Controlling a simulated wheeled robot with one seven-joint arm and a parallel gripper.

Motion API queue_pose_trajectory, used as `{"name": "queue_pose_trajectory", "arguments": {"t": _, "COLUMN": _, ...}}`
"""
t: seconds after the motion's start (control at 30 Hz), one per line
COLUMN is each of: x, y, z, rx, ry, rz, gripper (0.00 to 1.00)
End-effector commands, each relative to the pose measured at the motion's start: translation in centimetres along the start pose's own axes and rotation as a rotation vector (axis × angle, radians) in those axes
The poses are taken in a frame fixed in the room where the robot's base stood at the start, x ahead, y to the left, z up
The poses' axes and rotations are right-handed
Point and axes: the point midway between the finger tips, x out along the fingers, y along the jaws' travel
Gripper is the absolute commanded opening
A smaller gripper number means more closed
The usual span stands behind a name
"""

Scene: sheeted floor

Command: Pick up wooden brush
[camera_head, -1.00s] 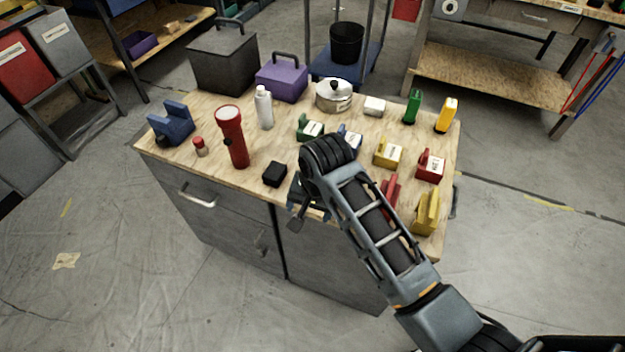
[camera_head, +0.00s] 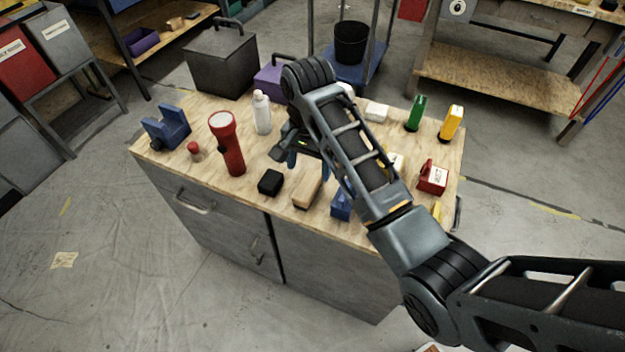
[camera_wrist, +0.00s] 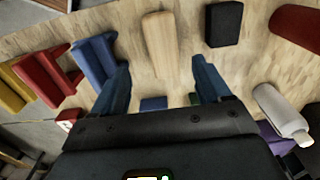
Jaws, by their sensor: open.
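The wooden brush (camera_head: 307,188) lies on the wooden tabletop near its front edge, between a black block and a blue block. It also shows in the wrist view (camera_wrist: 161,47), its pale body pointing away from me at top centre. My gripper (camera_head: 308,165) is over the table just behind the brush, partly hidden by my arm. In the wrist view my gripper's blue fingers (camera_wrist: 163,80) are spread wide and empty, with the near end of the brush between and slightly beyond them.
Close beside the brush stand the black block (camera_head: 271,182) and the blue block (camera_head: 342,205). A red flashlight (camera_head: 228,143) and a white bottle (camera_head: 262,113) stand to the left. A red block (camera_head: 432,177) and a yellow item (camera_head: 451,123) are to the right.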

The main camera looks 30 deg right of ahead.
Motion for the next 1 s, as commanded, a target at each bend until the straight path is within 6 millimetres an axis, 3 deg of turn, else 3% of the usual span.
{"name": "queue_pose_trajectory", "arguments": {"t": 0.17, "x": 0.5, "y": 0.0, "z": 0.1, "rx": 0.0, "ry": -0.001, "rz": 0.002, "gripper": 0.77}}
{"name": "queue_pose_trajectory", "arguments": {"t": 0.43, "x": 3.1, "y": -0.1, "z": 0.2, "rx": 0.0, "ry": -0.001, "rz": 0.002, "gripper": 0.77}}
{"name": "queue_pose_trajectory", "arguments": {"t": 0.73, "x": 7.1, "y": -0.4, "z": 0.7, "rx": 0.0, "ry": -0.001, "rz": 0.002, "gripper": 0.77}}
{"name": "queue_pose_trajectory", "arguments": {"t": 1.0, "x": 7.8, "y": -0.5, "z": 0.7, "rx": 0.0, "ry": 0.001, "rz": -0.001, "gripper": 0.77}}
